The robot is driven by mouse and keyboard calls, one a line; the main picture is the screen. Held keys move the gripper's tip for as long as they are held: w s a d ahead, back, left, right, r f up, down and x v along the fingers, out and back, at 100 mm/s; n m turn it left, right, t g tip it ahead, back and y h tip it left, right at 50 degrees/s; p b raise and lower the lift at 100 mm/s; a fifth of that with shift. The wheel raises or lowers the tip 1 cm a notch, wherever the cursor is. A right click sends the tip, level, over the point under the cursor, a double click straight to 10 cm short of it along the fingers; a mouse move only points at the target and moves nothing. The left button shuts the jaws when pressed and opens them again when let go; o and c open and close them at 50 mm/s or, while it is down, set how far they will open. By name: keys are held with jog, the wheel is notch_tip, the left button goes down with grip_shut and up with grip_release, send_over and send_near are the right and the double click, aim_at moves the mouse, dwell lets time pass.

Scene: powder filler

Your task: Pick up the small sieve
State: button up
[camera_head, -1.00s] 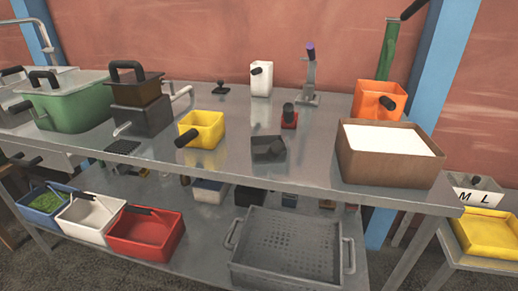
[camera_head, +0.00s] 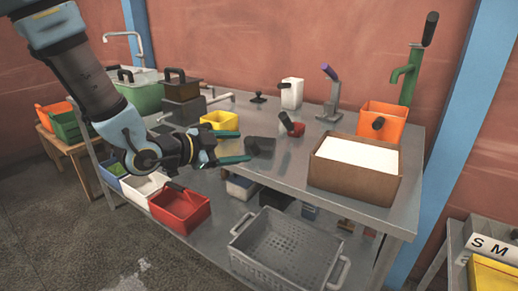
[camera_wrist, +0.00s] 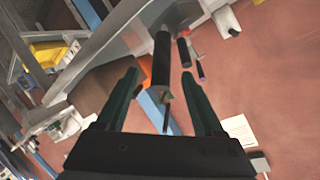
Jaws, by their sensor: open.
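I cannot tell for sure which thing is the small sieve. A small dark grey vessel (camera_head: 260,146) sits on the table, just beyond my gripper's fingertips. A small red vessel with a black handle (camera_head: 297,130) stands to its right. My gripper (camera_head: 243,147) is open, reaching in from the left over the table's front edge. In the wrist view its two dark green fingers (camera_wrist: 163,95) are apart. A black cylindrical handle (camera_wrist: 162,58) shows between and beyond them; what it belongs to is unclear. I see nothing held.
A yellow vessel (camera_head: 220,119) is close behind the gripper. A brown box with white content (camera_head: 354,183), an orange vessel (camera_head: 383,118) and a purple-handled press (camera_head: 331,95) stand to the right. A perforated basket (camera_head: 285,248) is on the lower shelf. A label (camera_head: 490,245) reads S M.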

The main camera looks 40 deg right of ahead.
aim_at(260, 150)
jog(key=x, duration=0.4)
jog(key=shift+d+f+p, duration=0.1)
jog(key=shift+d+p, duration=0.1)
jog(key=shift+p, duration=0.15)
jog(key=shift+w+f+p+x, duration=0.2)
jog(key=shift+p+x, duration=0.35)
jog(key=shift+x, duration=0.75)
jog(key=shift+w+f+p+x, duration=0.15)
jog(key=shift+p+x, duration=0.35)
jog(key=shift+x, duration=0.85)
jog(key=shift+a+r, duration=0.1)
jog(key=shift+a, duration=0.05)
grip_shut()
